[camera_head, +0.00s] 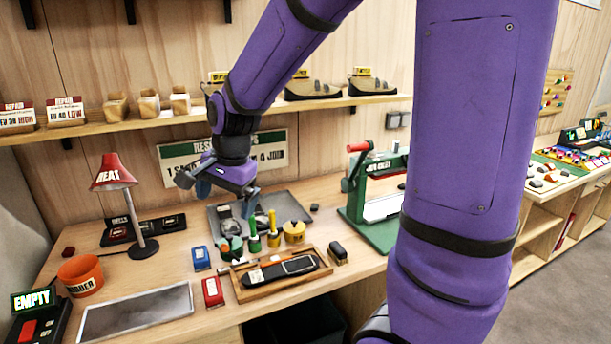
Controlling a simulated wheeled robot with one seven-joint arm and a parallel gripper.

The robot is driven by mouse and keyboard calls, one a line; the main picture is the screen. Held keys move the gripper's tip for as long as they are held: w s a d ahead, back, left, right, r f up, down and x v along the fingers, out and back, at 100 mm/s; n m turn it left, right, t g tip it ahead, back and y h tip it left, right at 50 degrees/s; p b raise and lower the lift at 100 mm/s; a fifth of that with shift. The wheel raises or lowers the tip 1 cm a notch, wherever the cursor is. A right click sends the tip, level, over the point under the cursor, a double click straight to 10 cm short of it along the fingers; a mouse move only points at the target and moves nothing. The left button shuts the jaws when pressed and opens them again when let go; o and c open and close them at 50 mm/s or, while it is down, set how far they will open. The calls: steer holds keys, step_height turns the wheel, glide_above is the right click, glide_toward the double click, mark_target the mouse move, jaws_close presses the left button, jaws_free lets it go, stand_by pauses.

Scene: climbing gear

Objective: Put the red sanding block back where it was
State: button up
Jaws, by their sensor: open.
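A red block (212,291) with a pale label, which looks like the sanding block, lies on the wooden workbench (165,270), just left of the wooden tray. A similar blue block (200,258) lies behind it. My gripper (225,200) is open and points down. It appears above the back of the bench near the grey tray, well above and behind the red block. Nothing shows between its fingers.
A wooden tray (242,294) with tools, a grey tray (294,195), yellow- and green-handled tools and a green press (356,226) crowd the bench. A red lamp (112,178), orange tub (80,275) and grey plate (138,312) stand left. A shelf (190,117) runs behind.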

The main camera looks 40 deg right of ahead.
steer(key=s+d+r+n+t, duration=0.1)
steer(key=s+r+n, duration=0.2)
steer(key=s, duration=0.3)
steer(key=s+d+r+n+t, duration=0.1)
steer(key=s+r+n, duration=0.3)
steer(key=s, duration=0.3)
steer(key=s+d+r+n+t+h, duration=0.1)
steer(key=s+r+n, duration=0.2)
steer(key=s+n, duration=0.2)
steer(key=shift+s+d+r+n, duration=0.2)
steer(key=shift+s+r+n, duration=0.15)
steer(key=shift+s, duration=0.7)
